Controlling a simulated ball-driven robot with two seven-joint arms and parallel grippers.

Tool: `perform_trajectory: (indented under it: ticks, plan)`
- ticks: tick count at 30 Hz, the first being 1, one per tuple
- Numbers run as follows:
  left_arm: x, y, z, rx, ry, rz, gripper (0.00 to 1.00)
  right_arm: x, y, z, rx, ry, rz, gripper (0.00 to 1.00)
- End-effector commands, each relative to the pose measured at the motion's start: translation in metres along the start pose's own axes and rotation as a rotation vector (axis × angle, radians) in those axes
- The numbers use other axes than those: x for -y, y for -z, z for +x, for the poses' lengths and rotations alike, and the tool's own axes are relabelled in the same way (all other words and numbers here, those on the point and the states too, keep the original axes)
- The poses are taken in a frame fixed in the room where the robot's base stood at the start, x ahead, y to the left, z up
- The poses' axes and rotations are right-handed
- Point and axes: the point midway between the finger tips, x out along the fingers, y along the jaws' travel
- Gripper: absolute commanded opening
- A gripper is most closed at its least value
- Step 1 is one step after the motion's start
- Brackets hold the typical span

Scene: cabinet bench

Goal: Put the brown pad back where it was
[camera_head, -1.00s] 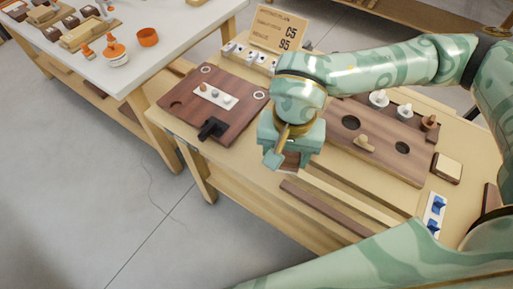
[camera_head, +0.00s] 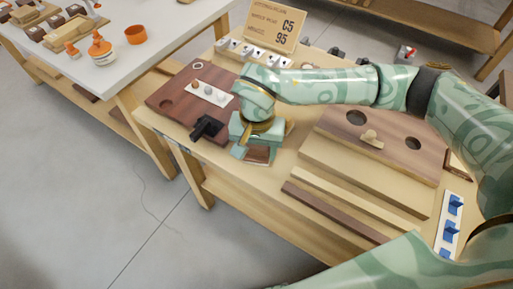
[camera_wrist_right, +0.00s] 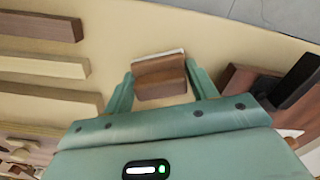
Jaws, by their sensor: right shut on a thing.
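The brown pad (camera_head: 257,154) is a small brown block between the jaws of my right gripper (camera_head: 254,148). In the right wrist view the brown pad (camera_wrist_right: 160,80) sits between the two green fingers of the right gripper (camera_wrist_right: 162,88), with a thin pale edge along its far side. The right gripper is shut on it, over the front part of the bench, just right of a dark red-brown board. Whether the pad touches the bench top I cannot tell. My left gripper is not in view.
The dark board (camera_head: 172,101) carries a white strip with knobs (camera_head: 209,92) and a black clamp (camera_head: 207,127). Long wooden strips (camera_head: 335,212) and a panel with holes (camera_head: 390,150) lie to the right. A sign (camera_head: 275,27) stands behind. Bare bench shows around the gripper.

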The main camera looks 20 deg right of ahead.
Motion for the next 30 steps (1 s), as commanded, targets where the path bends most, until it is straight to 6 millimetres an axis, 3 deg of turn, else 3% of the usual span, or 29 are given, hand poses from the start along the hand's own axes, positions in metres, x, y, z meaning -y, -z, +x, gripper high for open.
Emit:
perform_trajectory:
  ticks: [5,6,8,19,30]
  plan:
    - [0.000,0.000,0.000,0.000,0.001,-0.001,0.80,0.000,0.000,0.002,0.000,-0.001,0.000,0.28]
    - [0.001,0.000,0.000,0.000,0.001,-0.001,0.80,0.000,0.000,0.002,-0.001,-0.001,0.000,0.63]
    - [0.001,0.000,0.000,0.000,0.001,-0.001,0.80,0.000,0.000,0.002,-0.001,0.000,0.000,0.79]
    - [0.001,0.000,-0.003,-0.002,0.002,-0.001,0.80,0.000,0.000,-0.007,-0.003,0.002,0.000,0.79]
    - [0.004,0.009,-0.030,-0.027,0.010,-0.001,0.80,0.000,0.001,-0.090,-0.007,0.004,-0.001,0.79]
